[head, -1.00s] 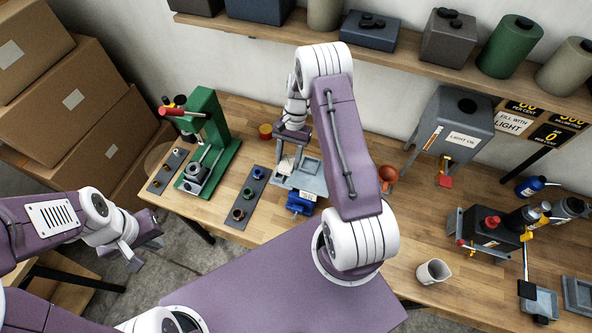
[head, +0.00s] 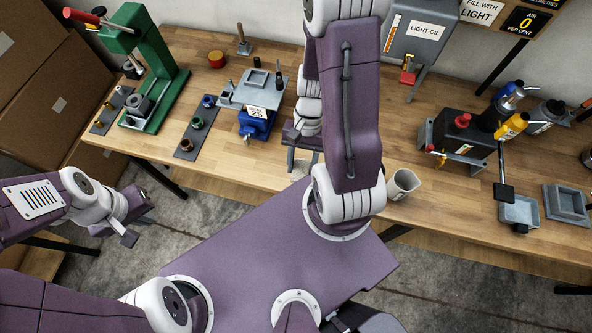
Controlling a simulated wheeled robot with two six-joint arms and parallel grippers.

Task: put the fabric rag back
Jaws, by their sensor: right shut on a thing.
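My left gripper (head: 133,222) is off to the left, over the floor in front of the bench. Its fingers look apart with nothing between them.
A blue vise with a grey plate (head: 240,97) stands left of my right gripper. A dark strip with small rings (head: 186,147) and a green press (head: 172,82) are further left. A pale mug (head: 402,184) stands right of my arm. Bare bench lies around the mug.

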